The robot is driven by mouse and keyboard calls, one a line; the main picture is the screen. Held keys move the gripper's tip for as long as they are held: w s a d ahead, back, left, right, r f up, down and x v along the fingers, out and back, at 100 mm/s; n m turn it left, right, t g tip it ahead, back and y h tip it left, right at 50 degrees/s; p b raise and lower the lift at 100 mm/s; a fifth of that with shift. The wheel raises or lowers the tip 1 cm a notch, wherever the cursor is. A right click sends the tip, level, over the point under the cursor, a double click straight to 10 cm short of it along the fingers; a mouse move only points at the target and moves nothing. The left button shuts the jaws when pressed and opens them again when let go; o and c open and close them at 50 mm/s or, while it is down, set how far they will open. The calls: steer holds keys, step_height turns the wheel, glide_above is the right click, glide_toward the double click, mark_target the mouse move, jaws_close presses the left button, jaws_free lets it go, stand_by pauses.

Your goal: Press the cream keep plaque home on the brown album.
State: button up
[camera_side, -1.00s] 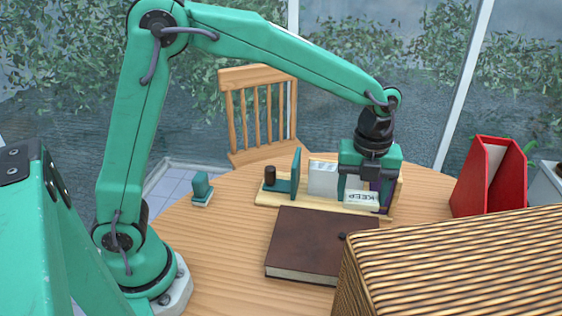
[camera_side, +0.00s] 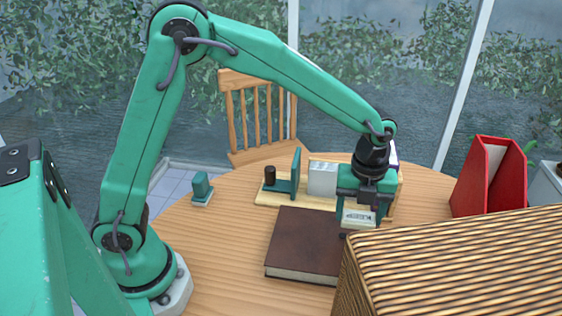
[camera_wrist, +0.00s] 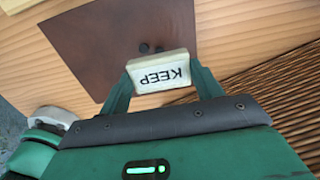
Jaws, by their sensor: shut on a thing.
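The cream keep plaque (camera_side: 358,219) is held in my gripper (camera_side: 359,212) near the right far corner of the brown album. In the wrist view the plaque (camera_wrist: 161,72) shows the word KEEP upside down, with the green fingertips (camera_wrist: 161,80) shut on its two ends. The brown album (camera_side: 305,241) lies flat on the table. In the wrist view the album (camera_wrist: 98,45) has small dark round spots (camera_wrist: 145,47) just beyond the plaque's edge. I cannot tell whether the plaque touches the cover.
A wooden rack (camera_side: 268,199) with a green upright and a white box (camera_side: 322,177) stands behind the album. A large ribbed wicker box (camera_side: 460,262) fills the front right. A red file holder (camera_side: 488,178) stands at right.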

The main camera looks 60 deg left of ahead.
steer(key=shift+f, duration=2.25)
steer(key=shift+f, duration=0.6)
steer(key=o, duration=1.1)
steer(key=shift+c, duration=0.2)
steer(key=shift+r, duration=3.85)
